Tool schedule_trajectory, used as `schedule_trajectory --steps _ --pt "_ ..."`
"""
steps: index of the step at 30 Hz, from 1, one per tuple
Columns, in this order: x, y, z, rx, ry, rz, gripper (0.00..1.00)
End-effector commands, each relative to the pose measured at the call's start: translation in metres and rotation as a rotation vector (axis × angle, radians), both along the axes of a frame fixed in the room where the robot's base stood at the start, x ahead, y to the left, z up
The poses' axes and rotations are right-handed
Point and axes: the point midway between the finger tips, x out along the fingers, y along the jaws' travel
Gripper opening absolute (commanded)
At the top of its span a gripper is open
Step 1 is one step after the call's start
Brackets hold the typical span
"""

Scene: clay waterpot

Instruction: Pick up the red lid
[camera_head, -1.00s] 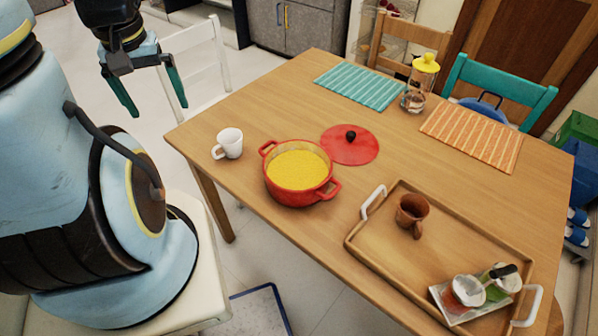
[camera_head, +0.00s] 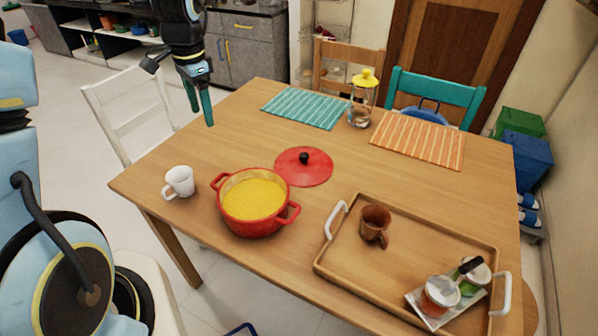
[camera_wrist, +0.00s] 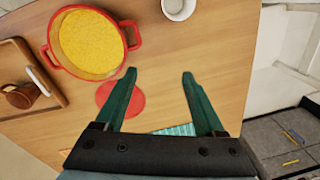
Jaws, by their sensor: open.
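The red lid (camera_head: 303,170) lies flat on the wooden table, just behind and to the right of the red pot, with a black knob (camera_head: 304,158) on top. In the wrist view the lid (camera_wrist: 131,103) is partly hidden behind one green finger. My gripper (camera_head: 203,118) is above the table's far left edge, to the left of the lid and apart from it. Its green fingers point down. In the wrist view the gripper (camera_wrist: 158,76) shows its fingers spread wide with nothing between them.
A red pot (camera_head: 229,214) of yellow food stands beside a white mug (camera_head: 179,182). A wooden tray (camera_head: 330,262) holds a brown cup (camera_head: 375,222) and jars. A teal mat (camera_head: 304,108), a striped orange mat (camera_head: 417,140) and a yellow-topped jar (camera_head: 362,100) are farther back. Chairs stand around the table.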

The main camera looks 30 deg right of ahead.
Motion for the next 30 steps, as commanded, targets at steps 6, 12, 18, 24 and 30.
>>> schedule_trajectory --steps 6,12,18,24,30 --pt "-0.026 -0.165 -0.067 0.097 0.018 -0.77 0.71" --pt "-0.061 -0.24 -0.1 0.15 0.022 -1.156 0.71" --pt "-0.068 -0.251 -0.119 0.163 0.026 -1.234 0.71" --pt "-0.065 -0.249 -0.148 0.162 0.024 -1.231 0.71" --pt "-0.064 -0.248 -0.161 0.16 0.023 -1.229 0.71"
